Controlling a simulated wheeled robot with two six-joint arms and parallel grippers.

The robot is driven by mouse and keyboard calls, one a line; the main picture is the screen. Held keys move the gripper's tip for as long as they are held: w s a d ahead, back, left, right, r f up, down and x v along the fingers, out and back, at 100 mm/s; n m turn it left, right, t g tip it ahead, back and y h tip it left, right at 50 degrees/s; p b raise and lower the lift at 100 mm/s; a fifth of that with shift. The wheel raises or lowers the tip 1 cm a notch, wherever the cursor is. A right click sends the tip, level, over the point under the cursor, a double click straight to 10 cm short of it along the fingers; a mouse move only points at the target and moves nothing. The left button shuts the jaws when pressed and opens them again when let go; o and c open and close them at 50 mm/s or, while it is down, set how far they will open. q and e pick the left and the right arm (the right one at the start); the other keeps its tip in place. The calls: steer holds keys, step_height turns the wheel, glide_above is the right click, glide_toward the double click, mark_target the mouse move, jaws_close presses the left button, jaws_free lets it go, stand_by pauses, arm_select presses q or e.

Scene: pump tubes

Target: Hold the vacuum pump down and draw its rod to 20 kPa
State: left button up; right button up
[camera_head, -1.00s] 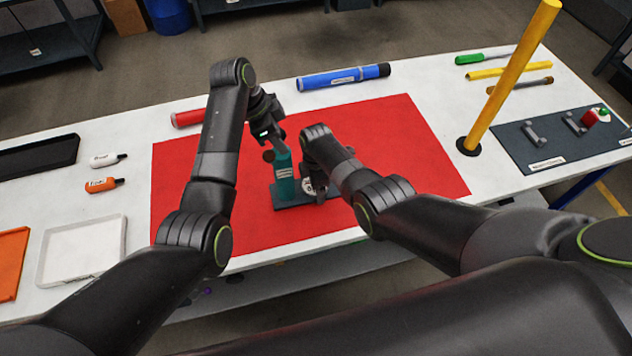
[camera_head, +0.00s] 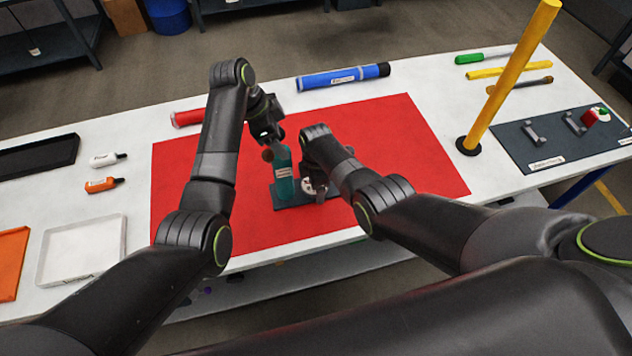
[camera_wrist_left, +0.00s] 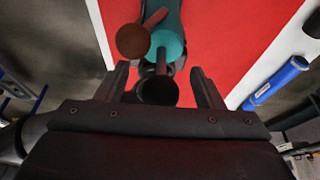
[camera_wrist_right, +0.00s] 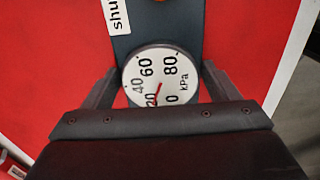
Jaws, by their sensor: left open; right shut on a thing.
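The vacuum pump is a teal cylinder (camera_head: 285,179) on a dark base plate (camera_head: 292,203), standing on the red mat. In the left wrist view the teal body (camera_wrist_left: 168,42), a brown round part (camera_wrist_left: 132,41) and a rod ending in a dark round knob (camera_wrist_left: 157,91) show. My left gripper (camera_head: 274,140) is open above the pump, its fingers on either side of the knob. My right gripper (camera_wrist_right: 158,85) is shut on the pump at its white round gauge (camera_wrist_right: 150,68). The gauge's red needle points near the 20 mark. In the head view my right arm hides much of the gauge.
A blue tube (camera_head: 340,78) and red tube (camera_head: 188,118) lie behind the red mat (camera_head: 400,150). A yellow post (camera_head: 510,75) stands right, near a dark board (camera_head: 535,155). Two small bottles (camera_head: 102,184) and a white tray (camera_head: 82,250) are left. The mat's right side is clear.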

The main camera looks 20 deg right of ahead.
steer(key=shift+w, duration=0.1)
arm_select(q)
steer(key=v, duration=0.8)
arm_select(e)
steer(key=o, duration=1.3)
steer(key=shift+c, duration=0.2)
steer(key=shift+r, duration=0.2)
step_height(320, 180, up, 12)
steer(key=shift+f, duration=0.15)
